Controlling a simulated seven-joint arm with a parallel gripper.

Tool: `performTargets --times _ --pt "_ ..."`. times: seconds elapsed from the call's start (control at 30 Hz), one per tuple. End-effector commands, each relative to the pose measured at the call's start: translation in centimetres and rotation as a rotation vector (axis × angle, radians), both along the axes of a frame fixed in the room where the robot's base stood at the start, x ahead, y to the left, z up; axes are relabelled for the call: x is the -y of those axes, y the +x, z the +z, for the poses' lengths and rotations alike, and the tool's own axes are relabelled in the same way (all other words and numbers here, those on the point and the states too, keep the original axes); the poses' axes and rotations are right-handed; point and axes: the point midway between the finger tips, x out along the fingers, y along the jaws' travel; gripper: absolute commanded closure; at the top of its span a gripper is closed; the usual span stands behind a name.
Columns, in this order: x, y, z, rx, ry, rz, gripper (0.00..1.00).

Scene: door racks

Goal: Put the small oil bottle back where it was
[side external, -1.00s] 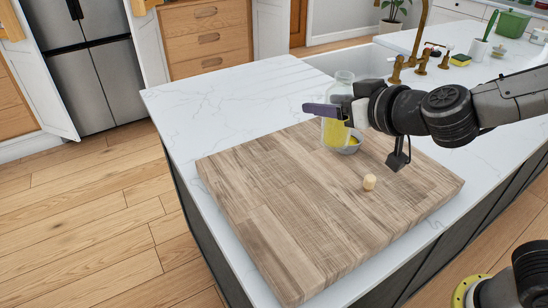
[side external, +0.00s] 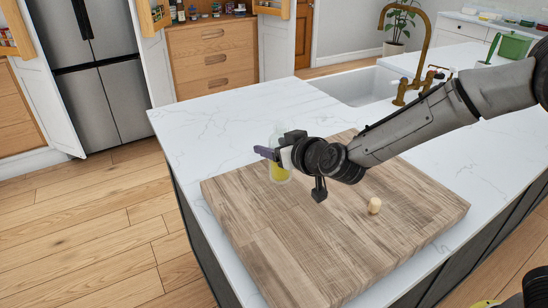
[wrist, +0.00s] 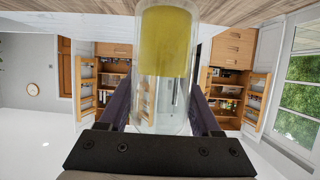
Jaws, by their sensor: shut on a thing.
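My gripper (side external: 283,152) is shut on a clear glass bottle holding yellow oil (side external: 280,174), near the back left part of the wooden board. The bottle looks roughly upright, and I cannot tell whether its base touches the board. The bottle also shows in the wrist view (wrist: 166,42), between my gripper's fingers (wrist: 160,112), with the oil at its lower end in an upside-down picture. A small cork-like stopper (side external: 374,205) stands apart on the board. Part of the bottle is hidden behind my gripper in the side view.
The wooden cutting board (side external: 290,250) lies on a white marble island (side external: 230,110). A sink (side external: 355,87) and brass tap (side external: 420,60) are behind. Open cabinet doors carry racks, on the left (side external: 152,14) and right (side external: 275,8), with jars on a shelf between them.

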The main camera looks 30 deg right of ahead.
Motion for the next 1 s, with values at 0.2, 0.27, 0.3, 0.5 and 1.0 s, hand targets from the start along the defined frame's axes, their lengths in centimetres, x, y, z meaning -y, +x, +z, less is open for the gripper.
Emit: performTargets --times 0.2,0.27,0.3,0.5,1.0 --pt "0.0 0.2 -2.8 0.0 -0.002 0.0 1.0" --pt "0.0 0.2 -3.1 0.001 0.0 0.0 1.0" --pt "-0.1 0.2 -3.1 0.002 0.0 0.0 1.0" --pt "0.0 0.2 -3.1 0.002 0.0 0.0 1.0" --pt "0.0 0.1 -3.6 -0.001 -0.001 0.0 0.05"
